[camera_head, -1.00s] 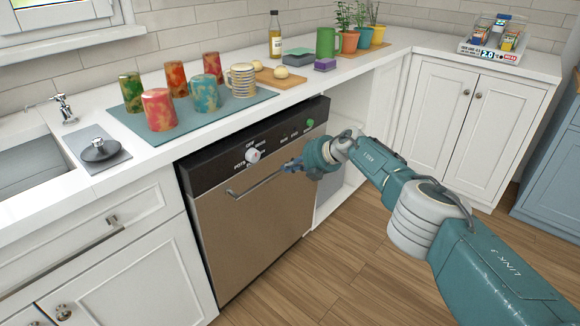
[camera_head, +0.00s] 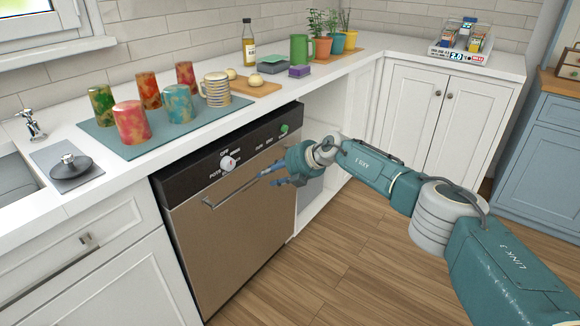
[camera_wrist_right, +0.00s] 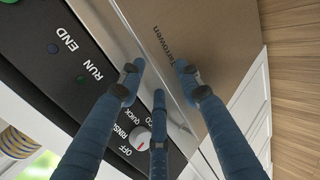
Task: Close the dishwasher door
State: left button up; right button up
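The dishwasher (camera_head: 240,225) stands under the counter with its brushed-metal door nearly upright. A dark strip shows between the counter edge and the black control panel (camera_head: 195,178), so the door looks slightly ajar. A bar handle (camera_head: 232,193) crosses the door below the panel. My right gripper (camera_head: 268,175) is in front of the door's upper right part, close to the handle. In the right wrist view, its blue fingers (camera_wrist_right: 158,75) are spread over the panel edge and metal front (camera_wrist_right: 200,30), holding nothing. Whether they touch the door is unclear. My left gripper is not in view.
Several mugs stand on a blue-grey mat (camera_head: 135,150) on the counter above. A cutting board (camera_head: 262,88), bottle (camera_head: 248,45) and potted plants are farther back. An open white cabinet space (camera_head: 318,190) lies right of the dishwasher. The wooden floor (camera_head: 330,265) in front is clear.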

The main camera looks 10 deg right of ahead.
jog(key=v, duration=0.9)
jog(key=shift+s+r, duration=0.2)
jog(key=shift+r, duration=0.1)
